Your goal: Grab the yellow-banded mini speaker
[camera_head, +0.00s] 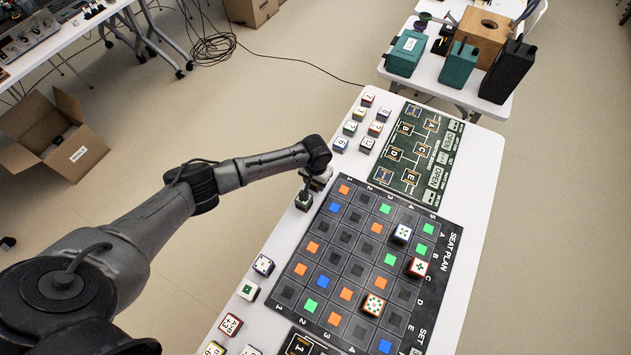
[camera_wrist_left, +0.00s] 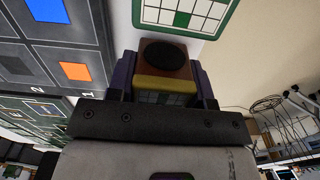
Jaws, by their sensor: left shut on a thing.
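The mini speaker (camera_wrist_left: 166,62) shows in the left wrist view as a small brown box with a round black face and a yellow band along its near edge. My left gripper (camera_wrist_left: 165,78) is shut on it, with a purple finger at each side. In the head view my left gripper (camera_head: 312,185) is over the left edge of the white table, beside the seat plan board. The speaker cannot be made out clearly there under my wrist. My right gripper is in neither view.
The seat plan board (camera_head: 345,240) has coloured squares and several blocks, including a red-sided one (camera_head: 418,267). Numbered blocks (camera_head: 368,98) and a green diagram board (camera_head: 411,150) lie further back. An open carton (camera_head: 52,138) stands on the floor.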

